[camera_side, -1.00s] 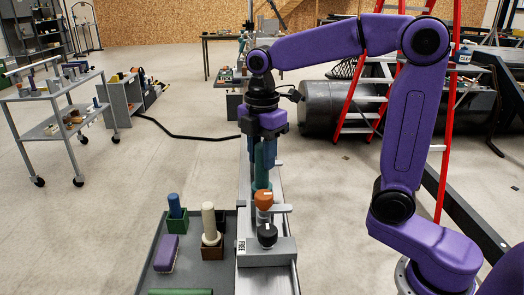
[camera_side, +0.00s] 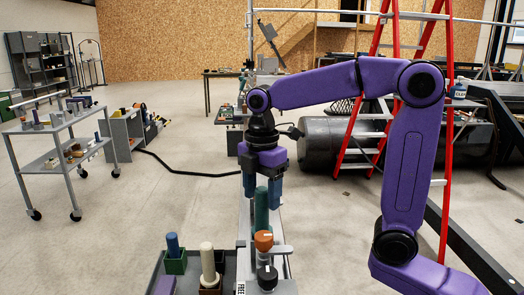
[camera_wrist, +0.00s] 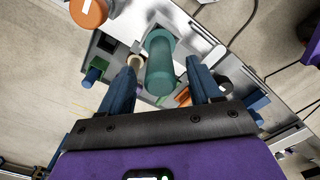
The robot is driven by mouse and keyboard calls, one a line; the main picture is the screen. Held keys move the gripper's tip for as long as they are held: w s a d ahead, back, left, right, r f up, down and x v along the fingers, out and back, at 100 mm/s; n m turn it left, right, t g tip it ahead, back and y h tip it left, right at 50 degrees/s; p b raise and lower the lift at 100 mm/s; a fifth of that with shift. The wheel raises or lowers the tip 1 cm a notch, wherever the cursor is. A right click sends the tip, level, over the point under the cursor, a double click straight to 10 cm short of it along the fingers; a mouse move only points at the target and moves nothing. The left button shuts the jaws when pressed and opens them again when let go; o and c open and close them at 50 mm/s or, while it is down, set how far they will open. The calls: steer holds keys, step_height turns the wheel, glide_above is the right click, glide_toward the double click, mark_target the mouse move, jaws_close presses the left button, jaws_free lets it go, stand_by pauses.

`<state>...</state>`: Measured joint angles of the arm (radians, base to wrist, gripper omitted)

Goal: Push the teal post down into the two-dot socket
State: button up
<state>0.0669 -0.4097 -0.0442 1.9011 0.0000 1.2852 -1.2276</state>
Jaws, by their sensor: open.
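The teal post (camera_side: 262,211) stands upright on the grey rail, behind the orange knob in the side view. In the wrist view the teal post (camera_wrist: 160,68) shows between my two blue fingers, with a gap on each side. My gripper (camera_side: 263,203) is open and points down, its fingertips beside the upper part of the post in the side view. My gripper (camera_wrist: 163,62) also shows in the wrist view with nothing held. The post's foot and the two-dot socket are hidden; I cannot tell how deep the post sits.
The orange knob (camera_side: 264,240) and a black knob (camera_side: 267,276) stand on the rail (camera_side: 285,262) in front of the post. A grey tray (camera_side: 226,262) at left holds a blue peg (camera_side: 173,246) and a cream peg (camera_side: 207,262). A red ladder (camera_side: 447,150) stands behind.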

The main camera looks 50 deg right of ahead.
step_height(320, 180, up, 16)
stand_by(0.6)
steer(key=shift+f, duration=0.1)
stand_by(0.4)
steer(key=s+a+f+m, duration=0.2)
steer(key=s+f+m, duration=0.1)
steer(key=s+f, duration=0.8)
steer(key=s+d+f+m, duration=0.2)
steer(key=s+d+f, duration=0.3)
steer(key=s+f, duration=0.7)
step_height(320, 180, down, 2)
steer(key=shift+s+f, duration=0.1)
steer(key=shift+s, duration=0.05)
steer(key=shift+o, duration=0.3)
steer(key=shift+d, duration=0.1)
